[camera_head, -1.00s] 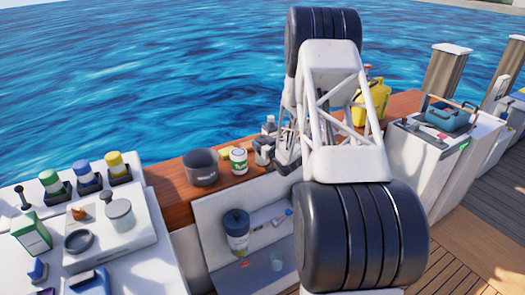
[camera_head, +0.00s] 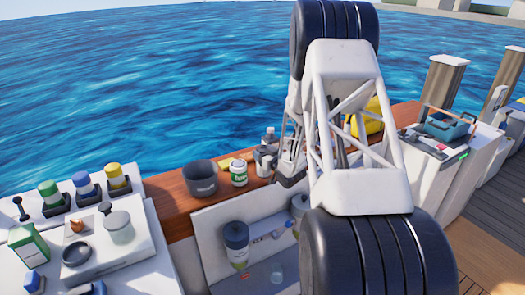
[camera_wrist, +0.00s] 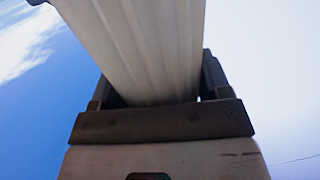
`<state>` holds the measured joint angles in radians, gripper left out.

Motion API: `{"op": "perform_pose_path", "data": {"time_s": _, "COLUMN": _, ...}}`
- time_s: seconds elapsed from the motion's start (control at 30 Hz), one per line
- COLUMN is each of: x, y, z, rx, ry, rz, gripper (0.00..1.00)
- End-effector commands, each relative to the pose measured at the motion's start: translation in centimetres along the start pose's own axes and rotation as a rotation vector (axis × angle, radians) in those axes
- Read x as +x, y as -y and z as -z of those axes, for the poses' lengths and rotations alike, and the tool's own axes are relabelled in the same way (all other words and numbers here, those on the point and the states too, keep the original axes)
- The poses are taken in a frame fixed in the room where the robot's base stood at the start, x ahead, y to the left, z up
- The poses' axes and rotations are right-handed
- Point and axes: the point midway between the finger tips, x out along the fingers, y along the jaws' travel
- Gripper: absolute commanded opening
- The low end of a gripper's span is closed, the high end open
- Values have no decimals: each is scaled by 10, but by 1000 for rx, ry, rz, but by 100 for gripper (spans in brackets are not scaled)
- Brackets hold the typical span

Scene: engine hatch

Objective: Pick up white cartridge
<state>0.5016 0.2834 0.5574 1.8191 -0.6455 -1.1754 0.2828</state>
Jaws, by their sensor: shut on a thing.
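The white cartridge (camera_wrist: 140,45) fills the upper middle of the wrist view. It is pale with long ridges, and its far end runs out of the frame. My gripper (camera_wrist: 156,84) is shut on it, with one dark finger at each side and the palm bar below. Only sky shows behind it. In the head view my arm covers much of the middle; I cannot clearly make out the gripper or cartridge there.
An open hatch holds a dark-capped housing (camera_head: 236,243) and another beside it (camera_head: 298,208). A grey pot (camera_head: 200,178) and a green-and-white can (camera_head: 238,173) stand on the wooden ledge (camera_head: 172,215). Capped bottles stand left; a blue toolbox (camera_head: 447,126) stands right.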

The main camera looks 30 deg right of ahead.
Motion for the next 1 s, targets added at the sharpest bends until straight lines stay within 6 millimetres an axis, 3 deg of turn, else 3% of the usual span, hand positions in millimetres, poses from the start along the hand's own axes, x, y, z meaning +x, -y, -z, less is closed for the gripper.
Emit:
{"op": "perform_pose_path", "data": {"time_s": 0.5, "x": -75, "y": 38, "z": 8, "rx": 0, "ry": 0, "rz": 0, "gripper": 45}}
{"op": "perform_pose_path", "data": {"time_s": 0.73, "x": -92, "y": 47, "z": 10, "rx": -1, "ry": 0, "rz": 1, "gripper": 45}}
{"op": "perform_pose_path", "data": {"time_s": 1.0, "x": -98, "y": 50, "z": 10, "rx": -1, "ry": 0, "rz": 0, "gripper": 45}}
